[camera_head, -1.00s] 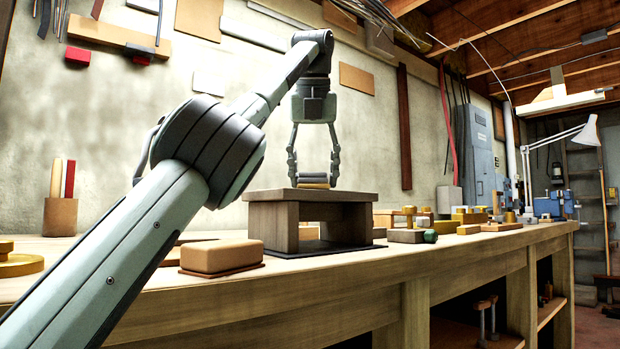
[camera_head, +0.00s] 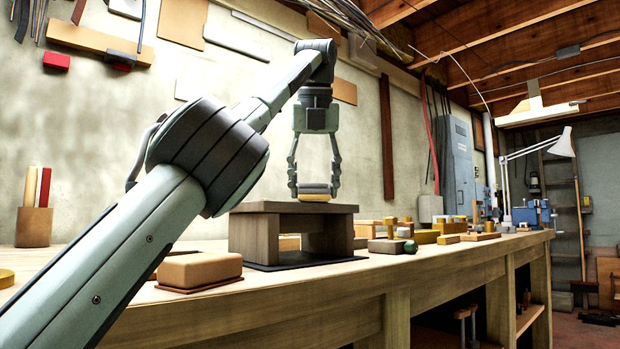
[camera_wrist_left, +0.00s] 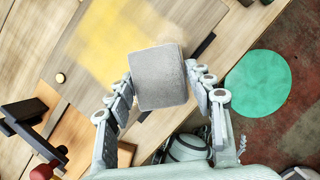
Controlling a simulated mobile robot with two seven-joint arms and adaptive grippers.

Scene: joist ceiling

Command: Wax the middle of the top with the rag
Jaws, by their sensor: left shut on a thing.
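My left gripper (camera_head: 315,188) points straight down over a small dark wooden stand with a flat top (camera_head: 285,207) on the workbench. It is shut on the rag (camera_head: 315,186), a grey folded pad with a yellowish underside, right of the top's middle in the head view. The rag is on or just above the top; I cannot tell contact for sure. In the left wrist view the rag (camera_wrist_left: 160,77) sits between both fingers. A yellow smear (camera_wrist_left: 105,40) spreads over the boards beside it. My right gripper is in neither view.
A tan block (camera_head: 199,269) lies on the bench in front of the stand. A cup of sticks (camera_head: 33,226) stands at left. Several small blocks and a green ball (camera_head: 410,246) lie to the right, with a white lamp (camera_head: 562,143) farther back.

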